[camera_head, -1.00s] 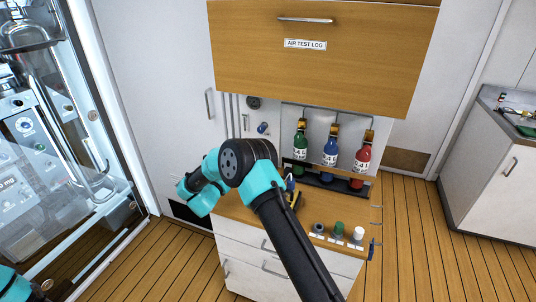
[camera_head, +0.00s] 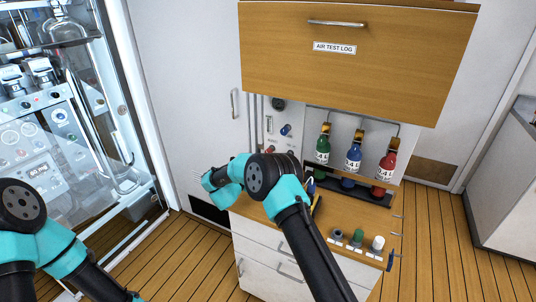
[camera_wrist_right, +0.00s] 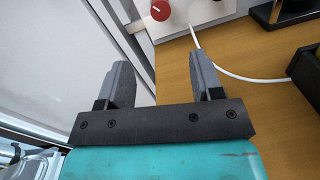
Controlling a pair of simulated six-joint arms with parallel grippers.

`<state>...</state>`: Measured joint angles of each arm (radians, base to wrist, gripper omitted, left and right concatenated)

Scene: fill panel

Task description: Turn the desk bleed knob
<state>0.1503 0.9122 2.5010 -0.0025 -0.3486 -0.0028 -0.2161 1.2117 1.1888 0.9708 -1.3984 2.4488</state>
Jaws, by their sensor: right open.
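A red knob (camera_wrist_right: 160,10) with a white mark sits on a white fitting at the top of the right wrist view. A small red knob (camera_head: 271,150) also shows on the wall panel in the head view, below a blue knob (camera_head: 285,130). I cannot read which is the bleed knob. My right gripper (camera_wrist_right: 158,65) is open and empty, its fingers pointing toward the red knob but apart from it. In the head view my right wrist is left of the desk and its fingertips are hard to make out. My left arm shows at lower left; its gripper is out of view.
The wooden desk top (camera_head: 254,209) carries a row of grey, green (camera_head: 357,237) and white items at its front edge. Green, blue and red bottles (camera_head: 353,157) stand behind. An overhanging wooden cabinet (camera_head: 350,75) is above. A white cable (camera_wrist_right: 245,77) lies on the desk.

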